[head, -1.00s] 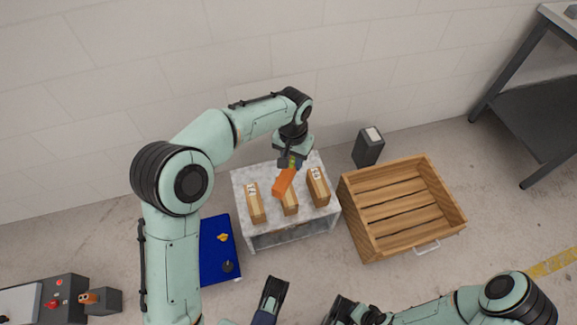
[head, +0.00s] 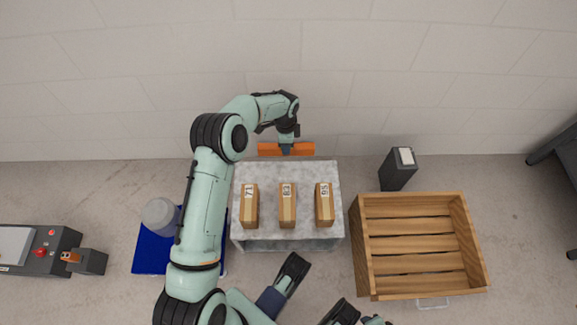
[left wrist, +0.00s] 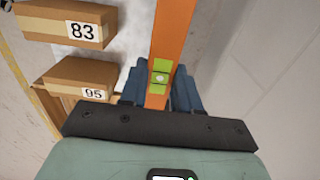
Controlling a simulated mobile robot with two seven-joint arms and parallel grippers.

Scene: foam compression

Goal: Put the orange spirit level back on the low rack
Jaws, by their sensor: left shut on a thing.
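My left gripper (head: 286,149) is shut on the orange spirit level (head: 268,149), near the level's middle. The level lies left to right in the head view, just past the back edge of a low grey-topped stand (head: 262,172). I cannot tell its height above the stand. In the left wrist view the level (left wrist: 171,30) runs between the blue fingers, with its green vial windows showing. No separate low rack can be made out; the stand may be it. My right gripper (head: 285,283) shows partly at the bottom; its opening is unclear.
Blocks labelled 71 (head: 250,208), 83 (head: 287,208) and 95 (head: 324,208) stand on the stand. A wooden crate (head: 362,250) and a dark box (head: 397,170) are to its right. A blue board (head: 150,258) is left, partly behind my arm. The wall is close behind.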

